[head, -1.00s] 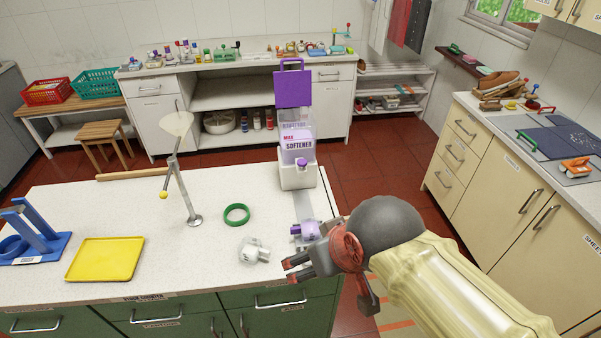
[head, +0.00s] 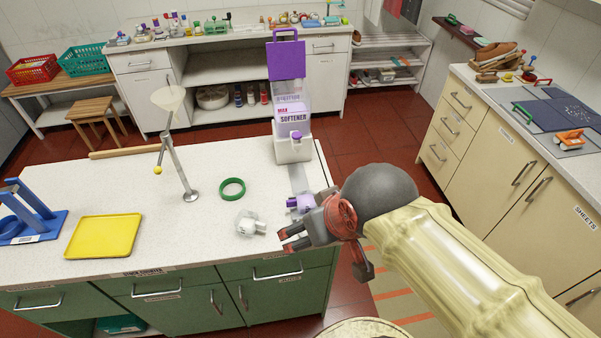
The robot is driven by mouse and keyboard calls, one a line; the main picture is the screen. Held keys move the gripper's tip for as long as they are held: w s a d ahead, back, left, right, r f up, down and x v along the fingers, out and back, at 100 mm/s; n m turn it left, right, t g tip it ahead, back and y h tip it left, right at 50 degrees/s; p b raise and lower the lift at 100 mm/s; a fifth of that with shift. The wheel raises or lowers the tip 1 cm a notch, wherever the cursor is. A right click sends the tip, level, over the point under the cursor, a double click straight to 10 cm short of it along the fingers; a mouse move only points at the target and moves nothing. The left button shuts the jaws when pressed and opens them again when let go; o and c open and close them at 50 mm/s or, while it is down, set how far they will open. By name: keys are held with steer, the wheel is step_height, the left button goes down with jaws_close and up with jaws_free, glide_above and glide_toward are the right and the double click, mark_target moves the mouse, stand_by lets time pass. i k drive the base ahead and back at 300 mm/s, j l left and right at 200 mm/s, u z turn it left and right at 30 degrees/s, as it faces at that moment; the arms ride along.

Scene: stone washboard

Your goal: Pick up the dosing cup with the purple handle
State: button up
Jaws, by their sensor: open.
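The dosing cup with the purple handle (head: 299,203) lies on the right part of the white counter (head: 150,197), just in front of the softener dispenser. Its right side is partly hidden by my gripper, so its full shape does not show. My gripper (head: 286,240) is open, with its dark, red-marked fingers pointing left. In the picture the fingers are just below the cup; I cannot tell whether they touch it. Nothing shows between the fingers.
A clear and white cup (head: 250,224) lies left of my fingertips. A green ring (head: 232,188), a metal stand with a funnel (head: 181,165) and a yellow tray (head: 103,237) are farther left. The softener dispenser (head: 293,135) stands behind the purple-handled cup.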

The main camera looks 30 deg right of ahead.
mark_target(304, 202)
steer(key=k+j, duration=0.1)
steer(key=j, duration=0.65)
steer(key=j+z, duration=0.1)
steer(key=j, duration=0.65)
steer(key=k, duration=0.05)
